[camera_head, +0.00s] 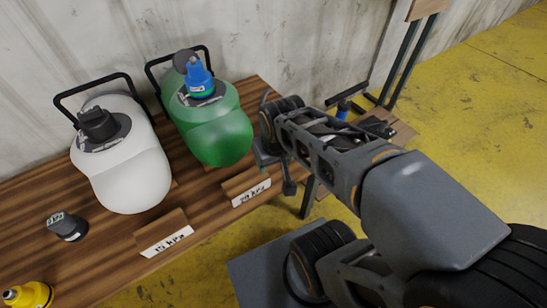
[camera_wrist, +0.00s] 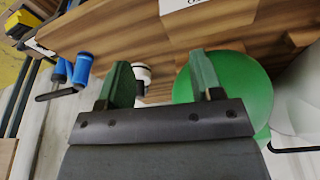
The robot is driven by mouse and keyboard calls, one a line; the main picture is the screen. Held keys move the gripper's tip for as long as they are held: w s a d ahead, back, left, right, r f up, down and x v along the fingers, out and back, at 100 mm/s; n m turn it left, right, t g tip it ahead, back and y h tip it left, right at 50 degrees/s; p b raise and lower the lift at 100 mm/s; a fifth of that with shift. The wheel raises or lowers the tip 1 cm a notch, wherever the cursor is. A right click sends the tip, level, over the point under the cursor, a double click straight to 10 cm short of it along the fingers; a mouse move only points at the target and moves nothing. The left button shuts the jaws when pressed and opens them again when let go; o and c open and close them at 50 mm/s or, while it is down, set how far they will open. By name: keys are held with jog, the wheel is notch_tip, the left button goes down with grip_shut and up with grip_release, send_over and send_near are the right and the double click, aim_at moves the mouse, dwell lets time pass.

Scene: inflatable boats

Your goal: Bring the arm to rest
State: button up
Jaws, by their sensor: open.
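My arm reaches in from the lower right in the head view. Its gripper (camera_head: 277,172) hangs just beyond the table's right end, beside the green inflatable boat (camera_head: 218,135); the arm partly hides it. In the wrist view my gripper (camera_wrist: 158,78) shows two green fingers spread apart with nothing between them. The green shape (camera_wrist: 250,85) lies behind the right finger in that view. The white inflatable boat (camera_head: 130,170) stands to the left of the green one, with a dark fitting on top. A blue fitting (camera_head: 198,80) sits on top of the green boat.
The wooden table (camera_head: 100,240) bears sign blocks marked in kPa (camera_head: 165,238) (camera_head: 248,190), a dark fitting (camera_head: 67,226) and a yellow one (camera_head: 30,294). A concrete wall (camera_head: 260,40) stands behind. A stand (camera_head: 412,50) is at the right back. Yellow floor (camera_head: 480,110) is open at right.

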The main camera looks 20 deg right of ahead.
jog(key=w+p+v, duration=0.3)
jog(key=p+v, duration=0.9)
jog(key=v, duration=0.1)
jog(key=w+r+p+v, duration=0.1)
jog(key=w+p+v, duration=0.2)
jog(key=p+v, duration=1)
jog(key=shift+r+t, duration=0.35)
jog(key=shift+t, duration=0.05)
jog(key=shift+w, duration=0.1)
